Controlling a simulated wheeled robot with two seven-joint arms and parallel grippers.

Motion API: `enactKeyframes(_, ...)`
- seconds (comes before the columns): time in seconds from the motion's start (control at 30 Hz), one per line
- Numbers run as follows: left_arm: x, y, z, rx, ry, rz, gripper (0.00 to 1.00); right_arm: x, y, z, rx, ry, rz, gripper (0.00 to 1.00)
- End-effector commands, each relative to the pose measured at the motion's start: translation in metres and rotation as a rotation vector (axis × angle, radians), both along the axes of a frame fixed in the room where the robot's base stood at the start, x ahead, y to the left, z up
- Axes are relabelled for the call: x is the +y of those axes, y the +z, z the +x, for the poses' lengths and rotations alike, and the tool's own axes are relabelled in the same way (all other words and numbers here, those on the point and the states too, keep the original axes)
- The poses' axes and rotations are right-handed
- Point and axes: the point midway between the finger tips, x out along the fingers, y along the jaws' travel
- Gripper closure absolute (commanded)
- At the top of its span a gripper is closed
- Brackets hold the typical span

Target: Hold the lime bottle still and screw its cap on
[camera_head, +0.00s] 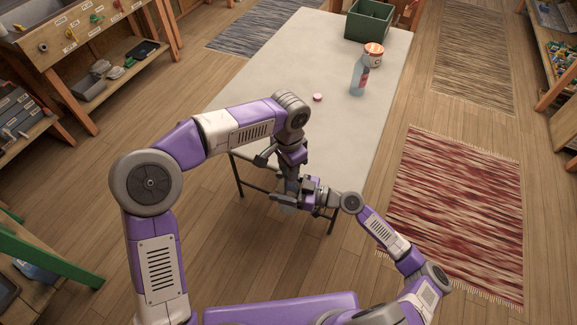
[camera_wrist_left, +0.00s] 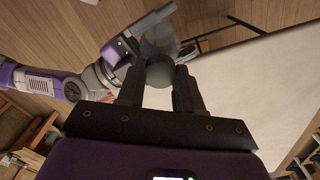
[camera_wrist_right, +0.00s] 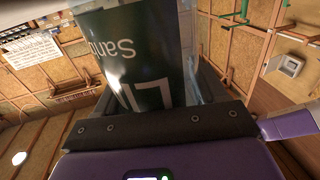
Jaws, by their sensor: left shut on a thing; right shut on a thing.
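The lime bottle (camera_wrist_right: 140,60) is clear with a dark green label and fills the middle of the right wrist view, its lettering upside down. My right gripper (camera_head: 290,190) is shut on it and holds it in the air off the table's near edge. My left gripper (camera_wrist_left: 160,82) is shut on the dark green round cap (camera_wrist_left: 160,72). The clear bottle body (camera_wrist_left: 158,42) shows just beyond the cap in the left wrist view. Cap and bottle overlap there; I cannot tell whether they touch. In the head view the grippers mostly hide both.
The pale table (camera_head: 345,135) lies beyond my grippers. On it are a small pink cap (camera_head: 318,97), a clear bottle with a pink label (camera_head: 358,78), an orange-lidded jar (camera_head: 374,61) and a green crate (camera_head: 360,28). The table's near half is clear.

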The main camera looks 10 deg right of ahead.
Motion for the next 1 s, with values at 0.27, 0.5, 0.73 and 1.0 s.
enactKeyframes(0.27,0.0007,-0.0004,0.0004,0.0,-0.525,0.002,1.0,-0.0002,-0.0001,-0.0001,0.0,0.0,0.0,1.0)
enactKeyframes(0.5,0.0006,-0.0007,0.0003,0.001,-0.964,0.002,1.0,-0.0001,-0.0001,-0.0001,0.0,0.0,0.0,1.0)
enactKeyframes(0.73,0.0005,-0.0007,0.0002,0.001,-1.044,0.003,0.63,-0.0001,-0.0001,-0.0001,0.0,0.0,0.0,1.0)
enactKeyframes(1.0,0.0003,-0.0006,0.0001,0.001,-1.042,0.002,0.39,-0.0001,0.0,-0.0001,0.0,0.0,0.0,1.0)
